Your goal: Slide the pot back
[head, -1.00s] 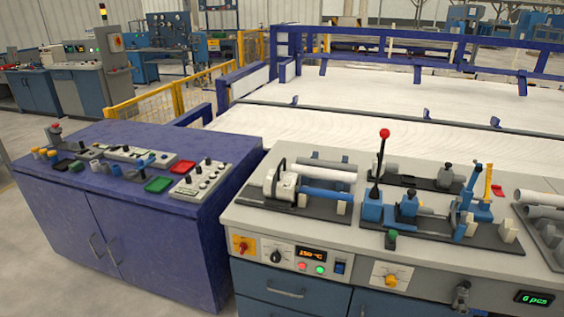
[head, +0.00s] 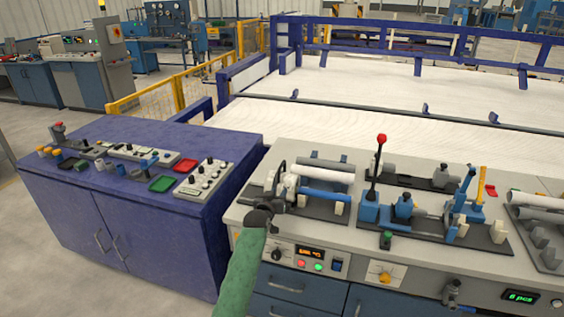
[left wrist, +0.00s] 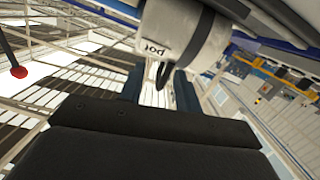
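The pot (left wrist: 180,40) is a pale cylinder marked "pot" with a dark band, at the top of the left wrist view. In the head view its white body (head: 290,184) shows at the left of the bench fixture, partly hidden by my left gripper (head: 277,193). In the left wrist view the two fingers (left wrist: 160,88) stand apart, with a dark loop below the pot between them. My left gripper looks open, close to the pot; I cannot tell whether it touches. My right gripper is not in view.
A white pipe (head: 326,173) and a blue pipe (head: 325,196) lie right of the pot. A lever with a red knob (head: 382,139) stands farther right. A purple cabinet (head: 130,220) with control boxes is on the left.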

